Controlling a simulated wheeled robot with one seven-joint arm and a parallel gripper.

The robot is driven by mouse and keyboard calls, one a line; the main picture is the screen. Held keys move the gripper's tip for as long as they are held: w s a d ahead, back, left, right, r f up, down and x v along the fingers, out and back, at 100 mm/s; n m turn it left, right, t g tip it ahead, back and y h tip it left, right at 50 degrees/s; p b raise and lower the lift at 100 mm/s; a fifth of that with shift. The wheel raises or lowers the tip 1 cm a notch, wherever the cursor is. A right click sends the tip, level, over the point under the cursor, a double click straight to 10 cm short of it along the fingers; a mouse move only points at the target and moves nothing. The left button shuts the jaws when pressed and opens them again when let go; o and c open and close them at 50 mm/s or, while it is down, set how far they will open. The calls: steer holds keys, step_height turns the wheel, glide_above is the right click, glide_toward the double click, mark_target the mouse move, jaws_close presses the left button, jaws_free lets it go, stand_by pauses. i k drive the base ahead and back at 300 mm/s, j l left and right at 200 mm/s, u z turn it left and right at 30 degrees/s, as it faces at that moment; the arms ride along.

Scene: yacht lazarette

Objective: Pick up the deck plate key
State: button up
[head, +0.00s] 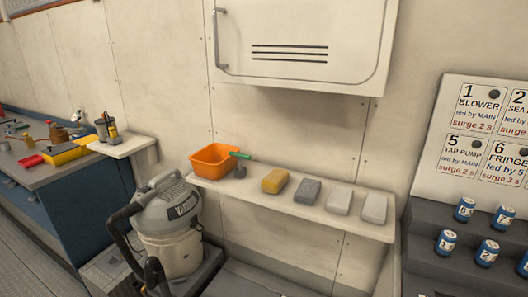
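I cannot clearly pick out the deck plate key. A small green-handled tool (240,156) with a grey lower part is at the left of the white wall shelf (330,215), just right of the orange bin (214,160). It is too small to tell whether this is the key. Other small tools lie on the bench (40,165) at the far left, also too small to name surely. My gripper is not in view.
Sponge-like blocks, one yellow (275,181), line the shelf. A vacuum (172,225) with a black hose stands below its left end. A louvred cabinet (300,45) hangs above. Blue-and-white cans (465,210) stand on dark steps at right.

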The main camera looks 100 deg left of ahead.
mark_target(240, 156)
steer(key=u, duration=4)
steer(key=z, duration=1.3)
steer(key=j, duration=0.35)
steer(key=i+j+u, duration=0.1)
steer(key=j, duration=0.25)
